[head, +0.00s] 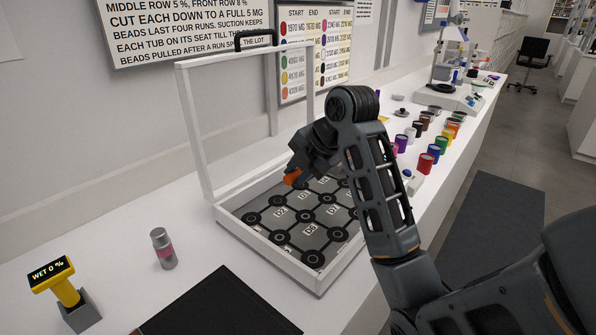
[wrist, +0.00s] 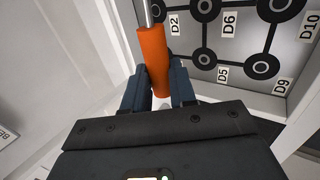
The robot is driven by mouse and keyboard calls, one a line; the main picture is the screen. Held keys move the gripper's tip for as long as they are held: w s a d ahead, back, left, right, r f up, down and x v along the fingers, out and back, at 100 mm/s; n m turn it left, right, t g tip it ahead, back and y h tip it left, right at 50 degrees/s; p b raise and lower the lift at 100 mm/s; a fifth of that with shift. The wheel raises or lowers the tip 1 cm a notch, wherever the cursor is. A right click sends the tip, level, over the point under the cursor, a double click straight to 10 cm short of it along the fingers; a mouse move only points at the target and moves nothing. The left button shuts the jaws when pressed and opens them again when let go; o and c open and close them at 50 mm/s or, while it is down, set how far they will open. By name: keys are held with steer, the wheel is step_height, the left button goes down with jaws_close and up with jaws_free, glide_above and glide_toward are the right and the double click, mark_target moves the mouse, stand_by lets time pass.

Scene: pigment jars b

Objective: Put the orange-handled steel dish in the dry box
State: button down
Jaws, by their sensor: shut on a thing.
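My gripper (wrist: 158,85) is shut on the orange handle (wrist: 152,55) of the steel dish, with one dark finger on each side. In the head view the orange handle (head: 293,178) shows just below my gripper, over the dry box. A thin steel shaft leaves the handle's far end at the top of the wrist view; the dish bowl itself is out of sight or hidden. The dry box (head: 268,263) is a white-rimmed tray with its clear-framed lid (head: 191,130) standing open. Its grey floor carries black ring seats joined by lines, labelled D2, D5, D6, D9 and D10.
A yellow meter reading "WET 0 %" (head: 55,275) and a grey capped bottle (head: 163,248) stand left of the box. A black mat (head: 215,308) lies in front. Several coloured jars (head: 426,162) and a white balance (head: 447,97) stand farther along the bench.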

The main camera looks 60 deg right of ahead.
steer(key=shift+f+b, duration=3.7)
steer(key=shift+f, duration=1.8)
steer(key=c, duration=0.8)
jaws_free()
step_height(320, 180, up, 6)
steer(key=p, duration=0.5)
